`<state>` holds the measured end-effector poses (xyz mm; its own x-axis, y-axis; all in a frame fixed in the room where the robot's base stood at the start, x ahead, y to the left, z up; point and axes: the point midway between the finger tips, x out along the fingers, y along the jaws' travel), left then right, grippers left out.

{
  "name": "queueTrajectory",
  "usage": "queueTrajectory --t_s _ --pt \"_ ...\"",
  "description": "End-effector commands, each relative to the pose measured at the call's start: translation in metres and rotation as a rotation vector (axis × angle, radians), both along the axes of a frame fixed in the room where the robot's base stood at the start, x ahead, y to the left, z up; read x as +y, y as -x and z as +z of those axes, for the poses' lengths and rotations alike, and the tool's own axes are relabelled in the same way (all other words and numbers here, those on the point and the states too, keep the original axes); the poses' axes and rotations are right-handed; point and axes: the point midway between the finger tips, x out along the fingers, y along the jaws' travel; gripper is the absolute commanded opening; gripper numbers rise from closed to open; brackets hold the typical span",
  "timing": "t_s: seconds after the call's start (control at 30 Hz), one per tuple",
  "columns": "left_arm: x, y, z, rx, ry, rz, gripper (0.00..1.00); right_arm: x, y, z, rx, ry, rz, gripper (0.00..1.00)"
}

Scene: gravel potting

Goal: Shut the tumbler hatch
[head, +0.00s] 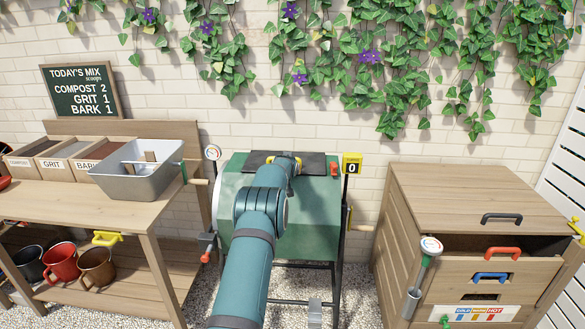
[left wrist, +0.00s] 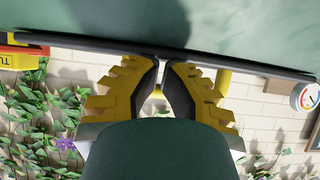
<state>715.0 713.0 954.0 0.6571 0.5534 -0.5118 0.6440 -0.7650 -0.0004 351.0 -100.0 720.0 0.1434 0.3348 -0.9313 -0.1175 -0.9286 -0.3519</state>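The tumbler (head: 315,222) is a green drum on a dark stand, in the middle of the head view. A dark panel (head: 256,160) lies across its top, with a red latch (head: 334,168) at its right end; my arm covers part of it, and I cannot tell how far the hatch is shut. My left gripper (head: 286,159) is at this panel, seen from behind. In the left wrist view, its yellow fingers (left wrist: 162,64) have their dark tips almost together, at the dark edge (left wrist: 85,45) of a green surface. Nothing is clearly held. My right gripper is out of view.
A wooden bench (head: 60,198) with a grey tub (head: 140,180) stands left. A wooden cabinet (head: 460,195) stands right. A yellow counter (head: 352,164) reading 0 and a round gauge (head: 212,153) flank the drum. An ivy-hung brick wall (head: 235,115) is close behind.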

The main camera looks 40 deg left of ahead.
Motion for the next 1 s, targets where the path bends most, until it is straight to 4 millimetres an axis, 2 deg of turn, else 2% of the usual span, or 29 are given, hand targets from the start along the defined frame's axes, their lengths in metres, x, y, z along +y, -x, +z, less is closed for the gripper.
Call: queueTrajectory --t_s 0.3,0.77,0.87,1.0 --pt "0.007 0.0 -0.01 0.001 0.001 0.0 0.0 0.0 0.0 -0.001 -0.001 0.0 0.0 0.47" --pt "0.008 0.0 -0.011 0.003 0.002 0.001 0.0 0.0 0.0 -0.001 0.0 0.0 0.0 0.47" --pt "0.008 0.0 -0.009 0.002 0.001 0.0 0.0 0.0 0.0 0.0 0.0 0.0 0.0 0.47" --pt "0.007 0.001 0.009 -0.002 -0.001 -0.001 0.0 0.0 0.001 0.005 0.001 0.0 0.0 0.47"
